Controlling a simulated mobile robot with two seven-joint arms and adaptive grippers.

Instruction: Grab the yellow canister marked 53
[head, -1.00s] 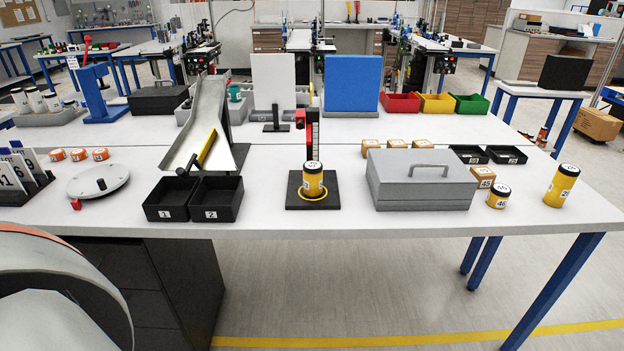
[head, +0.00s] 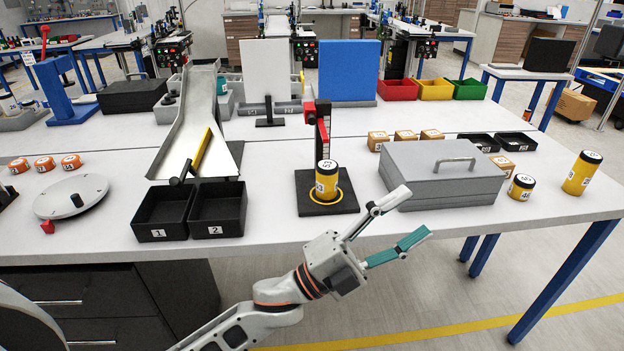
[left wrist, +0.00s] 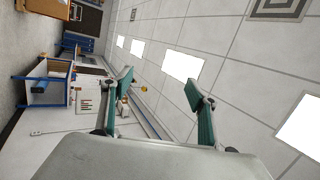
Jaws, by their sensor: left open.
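The yellow canister with a black top marked 53 (head: 327,182) stands upright on a black square base (head: 311,206) with a yellow ring, near the table's front middle. A red and black upright post stands right behind it. My left gripper (head: 415,213) is open and empty, in front of and right of the canister, by the table's front edge and the grey case. In the left wrist view the open fingers (left wrist: 158,87) point at the ceiling and a far wall; the canister is not seen there. My right gripper is not in view.
A grey case with a handle (head: 450,190) stands right of the base. Black bins marked 1 and 2 (head: 217,217) and a sloped chute (head: 192,130) are at left.

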